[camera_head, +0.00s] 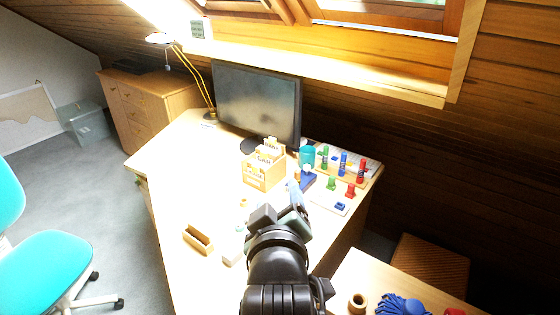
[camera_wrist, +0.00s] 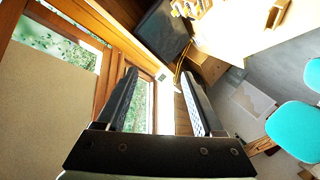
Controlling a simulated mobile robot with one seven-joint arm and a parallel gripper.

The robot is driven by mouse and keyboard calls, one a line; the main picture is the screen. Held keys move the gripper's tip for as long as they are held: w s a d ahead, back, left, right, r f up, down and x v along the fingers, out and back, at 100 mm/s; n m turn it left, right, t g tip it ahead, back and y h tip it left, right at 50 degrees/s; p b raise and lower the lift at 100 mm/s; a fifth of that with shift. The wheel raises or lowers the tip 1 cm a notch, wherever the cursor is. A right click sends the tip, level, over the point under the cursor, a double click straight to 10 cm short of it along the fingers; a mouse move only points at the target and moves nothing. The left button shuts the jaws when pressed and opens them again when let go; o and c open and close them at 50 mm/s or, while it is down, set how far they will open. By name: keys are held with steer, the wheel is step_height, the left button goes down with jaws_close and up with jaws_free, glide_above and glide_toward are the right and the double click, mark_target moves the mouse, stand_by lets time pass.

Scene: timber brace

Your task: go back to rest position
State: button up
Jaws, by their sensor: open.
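My gripper (camera_wrist: 160,100) is open and empty in the wrist view, its two dark fingers apart with window and wall behind them. In the head view my gripper (camera_head: 281,214) is above the light wooden desk (camera_head: 172,178); its fingertips are hard to make out there. No object shows between the fingers.
On the desk stand a monitor (camera_head: 257,103), a wooden box (camera_head: 263,170), and a rack with green, blue and red pieces (camera_head: 343,164). A wooden holder (camera_head: 198,239) lies at front left. A teal chair (camera_head: 62,262) is on the left. A second table (camera_head: 340,284) is at lower right.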

steer(key=s+r+m+t, duration=0.2)
steer(key=r+t, duration=0.1)
steer(key=r, duration=0.7)
steer(key=s+r+m+t, duration=0.2)
steer(key=r+t, duration=0.2)
steer(key=r, duration=0.7)
steer(key=s+r+m+t, duration=0.3)
steer(key=s+r+t, duration=0.2)
steer(key=s+r, duration=0.5)
step_height(320, 180, up, 4)
steer(key=shift+s+d+r+m+t, duration=0.15)
steer(key=shift+s+r+m+t, duration=0.15)
steer(key=shift+s+m, duration=0.1)
steer(key=shift+w+f, duration=0.1)
